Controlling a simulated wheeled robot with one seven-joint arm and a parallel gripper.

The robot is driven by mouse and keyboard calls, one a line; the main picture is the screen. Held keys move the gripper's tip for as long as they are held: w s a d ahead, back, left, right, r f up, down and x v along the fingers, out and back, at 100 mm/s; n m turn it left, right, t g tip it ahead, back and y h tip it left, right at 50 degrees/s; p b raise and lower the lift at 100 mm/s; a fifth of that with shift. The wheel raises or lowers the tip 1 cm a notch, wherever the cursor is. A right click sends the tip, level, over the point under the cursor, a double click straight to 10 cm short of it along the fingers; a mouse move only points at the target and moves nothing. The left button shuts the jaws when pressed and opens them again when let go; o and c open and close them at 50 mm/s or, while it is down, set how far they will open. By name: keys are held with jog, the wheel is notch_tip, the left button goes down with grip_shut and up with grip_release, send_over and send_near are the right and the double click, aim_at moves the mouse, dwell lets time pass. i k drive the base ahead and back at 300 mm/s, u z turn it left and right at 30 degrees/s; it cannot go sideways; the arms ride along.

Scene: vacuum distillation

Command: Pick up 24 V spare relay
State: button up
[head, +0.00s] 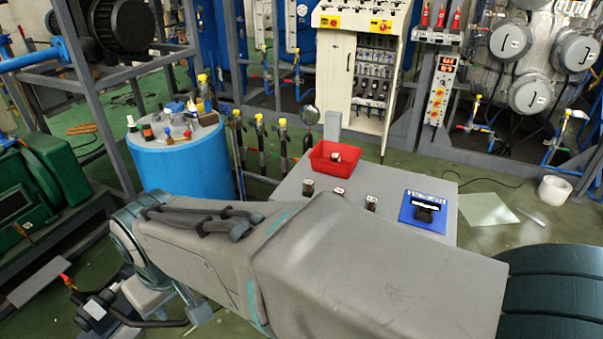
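Several small dark relay-like blocks with pale tops are on the grey table (290,190). One relay (308,188) stands at the left, a second relay (339,191) in the middle, and a third relay (371,203) to the right. Another relay-like piece (335,157) sits in a red bin (322,166) at the table's back. Their labels are too small to read, so I cannot tell which is the 24 V spare. My arm crosses the foreground and hides the table's front. I cannot make out my gripper in this view.
A blue tray (408,216) with a black device (425,210) lies on the table's right. Behind stands an open white electrical cabinet (341,80). A blue drum (180,165) carrying bottles stands left. Green floor shows right of the table.

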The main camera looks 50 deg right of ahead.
aim_at(308, 186)
jog(key=z, duration=1.45)
jog(key=i, duration=1)
